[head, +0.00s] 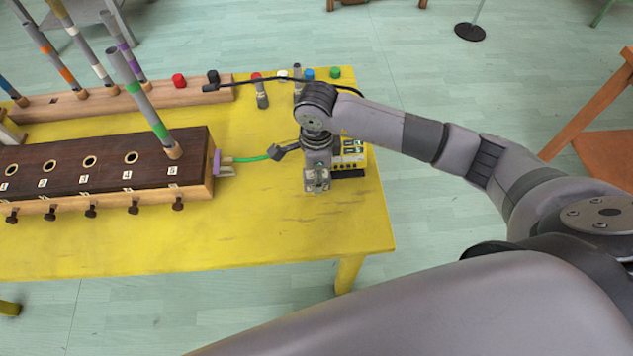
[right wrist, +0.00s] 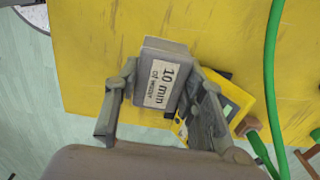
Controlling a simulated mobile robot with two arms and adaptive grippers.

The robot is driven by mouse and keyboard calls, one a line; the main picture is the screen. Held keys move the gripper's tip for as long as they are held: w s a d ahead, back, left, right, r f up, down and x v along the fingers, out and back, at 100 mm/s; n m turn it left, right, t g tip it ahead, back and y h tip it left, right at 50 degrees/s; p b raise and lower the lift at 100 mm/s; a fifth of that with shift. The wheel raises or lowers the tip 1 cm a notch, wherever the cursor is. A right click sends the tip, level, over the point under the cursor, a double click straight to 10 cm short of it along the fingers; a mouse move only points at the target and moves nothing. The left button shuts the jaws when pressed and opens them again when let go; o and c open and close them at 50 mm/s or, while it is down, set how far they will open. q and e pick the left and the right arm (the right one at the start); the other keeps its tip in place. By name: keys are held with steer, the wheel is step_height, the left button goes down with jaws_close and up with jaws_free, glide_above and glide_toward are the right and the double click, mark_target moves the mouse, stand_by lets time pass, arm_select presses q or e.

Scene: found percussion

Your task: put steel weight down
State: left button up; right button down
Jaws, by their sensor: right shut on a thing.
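My right gripper (head: 318,172) points down over the right part of the yellow table. In the right wrist view my right gripper (right wrist: 164,92) is shut on the steel weight (right wrist: 165,48), a grey block with a white label reading "10 min" and a smaller line. The fingers press on its two sides. In the head view the weight (head: 317,186) shows small below the gripper; whether it touches the table (head: 290,235) I cannot tell. My left gripper is not in view.
A yellow device (head: 353,153) stands just beside my right gripper. Several coloured-cap pieces line the back. The table's front right is clear.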

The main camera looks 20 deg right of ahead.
step_height(320, 180, down, 5)
steer(key=shift+r+p, duration=0.15)
steer(key=shift+p, duration=0.2)
steer(key=shift+f, duration=0.2)
steer(key=c, duration=1)
jaws_free()
steer(key=shift+c, duration=0.2)
